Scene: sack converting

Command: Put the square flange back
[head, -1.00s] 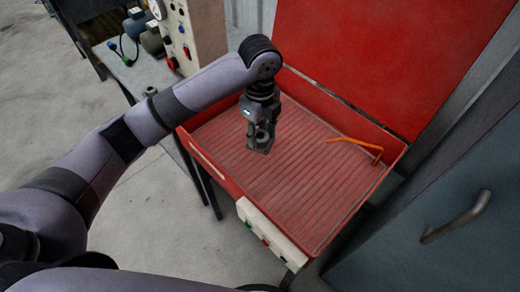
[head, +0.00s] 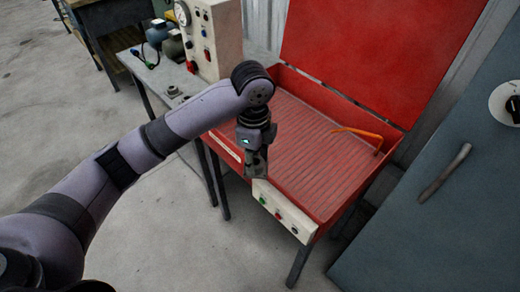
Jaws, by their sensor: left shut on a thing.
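My left gripper (head: 257,150) points down in front of the red basin's front wall in the picture, left of the button panel. It is shut on a small dark grey part, which I take to be the square flange (head: 258,168). The fingers cover much of it and its shape is hard to make out. The part appears raised, clear of the basin's ribbed floor. My right gripper is not in view.
The red basin (head: 225,150) with a raised lid (head: 385,50) holds an orange bent tool (head: 358,132). A grey bench (head: 140,68) at left carries a gauge box (head: 215,40) and a small round grey part (head: 173,91). A blue-grey cabinet (head: 440,235) stands at right.

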